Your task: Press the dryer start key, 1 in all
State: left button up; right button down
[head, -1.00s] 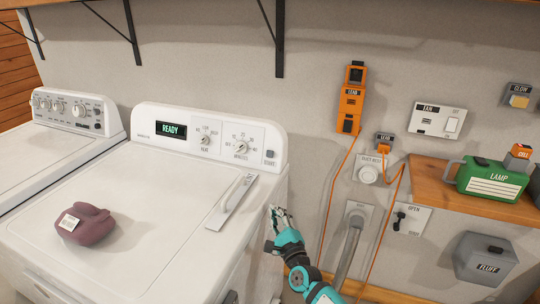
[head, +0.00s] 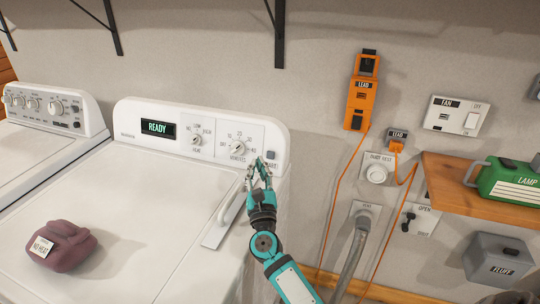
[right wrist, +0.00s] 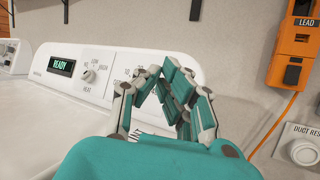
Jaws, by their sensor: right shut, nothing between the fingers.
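The white dryer (head: 130,210) has a back panel with a lit green READY display (head: 157,128), a heat knob (head: 196,140) and a minutes knob (head: 238,147). The small grey start key (head: 271,155) is at the panel's right end, its label partly covered by my right gripper. My right gripper (head: 260,162) is shut and empty, its fingertips just below and left of the key; I cannot tell whether they touch the panel. In the right wrist view the shut fingers (right wrist: 167,70) hide the key, and the READY display (right wrist: 62,66) shows at left. My left gripper is not in view.
A maroon bundle (head: 65,247) labelled NO HEAT lies on the dryer top.

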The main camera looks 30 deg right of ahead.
aim_at(268, 158)
jog(key=w+d+f+b, duration=0.1)
jog(key=w+d, duration=0.1)
jog(key=w+d+f+b, duration=0.1)
jog(key=w+d, duration=0.1)
jog(key=shift+f+b, duration=0.15)
jog(key=shift+b, duration=0.25)
jog(key=shift+w+d+f+b, duration=0.35)
jog(key=shift+w+d+b, duration=0.2)
jog(key=shift+d+b, duration=0.2)
jog(key=shift+w+d+b, duration=0.3)
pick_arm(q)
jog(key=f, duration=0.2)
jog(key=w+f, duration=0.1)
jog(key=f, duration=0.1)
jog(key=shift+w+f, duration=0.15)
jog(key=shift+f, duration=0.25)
pick_arm(e)
jog(key=shift+w+d, duration=0.1)
pick_arm(q)
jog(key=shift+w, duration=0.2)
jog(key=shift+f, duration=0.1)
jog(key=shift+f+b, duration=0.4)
jog(key=shift+b, duration=0.1)
pick_arm(e)
jog(key=shift+w+d+f, duration=0.1)
jog(key=shift+w+d, duration=0.15)
jog(key=shift+d, duration=0.05)
